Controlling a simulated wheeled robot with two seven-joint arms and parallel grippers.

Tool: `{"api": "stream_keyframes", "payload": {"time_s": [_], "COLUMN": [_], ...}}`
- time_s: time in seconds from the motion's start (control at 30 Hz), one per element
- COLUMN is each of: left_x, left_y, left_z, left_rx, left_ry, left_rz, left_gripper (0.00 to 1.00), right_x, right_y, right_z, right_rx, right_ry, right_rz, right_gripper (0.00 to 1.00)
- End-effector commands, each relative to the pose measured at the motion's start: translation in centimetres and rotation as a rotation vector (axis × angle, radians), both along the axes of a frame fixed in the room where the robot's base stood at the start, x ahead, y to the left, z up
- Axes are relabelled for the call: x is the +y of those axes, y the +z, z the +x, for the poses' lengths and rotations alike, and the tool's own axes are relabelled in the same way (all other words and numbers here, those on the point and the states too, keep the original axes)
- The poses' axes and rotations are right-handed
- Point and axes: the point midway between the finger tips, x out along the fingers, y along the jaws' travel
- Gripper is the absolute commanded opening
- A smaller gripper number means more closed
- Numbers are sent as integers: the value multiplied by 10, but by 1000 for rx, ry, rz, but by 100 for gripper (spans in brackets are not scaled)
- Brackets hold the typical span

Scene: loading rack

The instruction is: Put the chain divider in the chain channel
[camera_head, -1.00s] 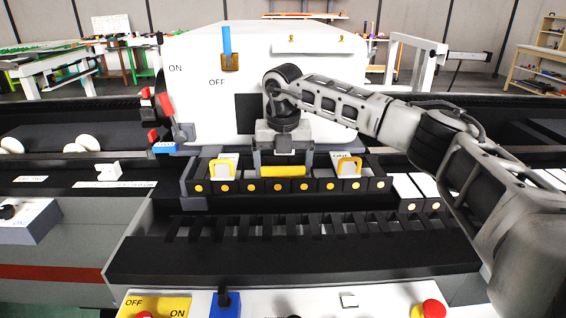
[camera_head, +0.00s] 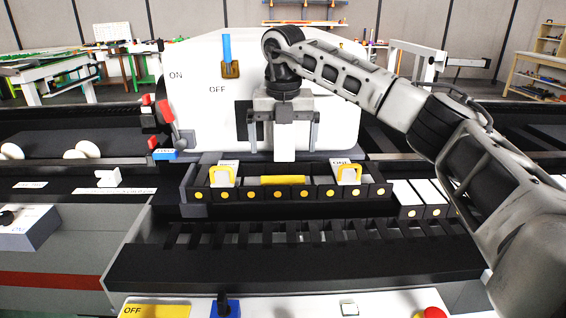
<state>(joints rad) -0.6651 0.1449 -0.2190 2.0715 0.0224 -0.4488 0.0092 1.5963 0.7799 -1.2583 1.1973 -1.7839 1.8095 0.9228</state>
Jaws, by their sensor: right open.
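A long black bar with a row of yellow dots (camera_head: 292,194), which I take to be the chain divider, lies level in the middle of the head view. It has a yellow middle grip (camera_head: 283,180) and a yellow loop handle near each end. The black channel with a row of slots (camera_head: 300,262), seemingly the chain channel, lies in front of and below it. I cannot tell how deep the bar sits. My right gripper (camera_head: 284,150) points down above the middle grip, its fingers spread wide and apart from it. My left gripper is out of view.
A white machine housing (camera_head: 190,85) with a blue lever (camera_head: 227,48) stands behind the bar. Red-tipped levers (camera_head: 164,108) stand at its left. White blocks (camera_head: 408,192) sit right of the bar. A front panel (camera_head: 275,305) carries a blue switch and a red button.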

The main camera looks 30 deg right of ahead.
Motion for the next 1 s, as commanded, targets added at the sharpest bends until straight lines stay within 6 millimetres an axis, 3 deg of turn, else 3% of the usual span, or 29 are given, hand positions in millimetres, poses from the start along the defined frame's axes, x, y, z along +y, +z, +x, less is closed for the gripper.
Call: {"api": "stream_keyframes", "payload": {"time_s": [0.1, 0.3, 1.0], "left_x": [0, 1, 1], "left_y": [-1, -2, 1], "left_z": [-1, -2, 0], "left_rx": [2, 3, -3], "left_ry": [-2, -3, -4], "left_rz": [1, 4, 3], "left_gripper": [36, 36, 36], "right_x": [3, 3, 3], "right_y": [23, 44, 47], "right_z": [-2, -5, -5], "right_rx": [-3, 0, 1], "right_ry": [2, 1, 1], "right_rz": [1, 1, 0], "right_gripper": [100, 100, 100]}}
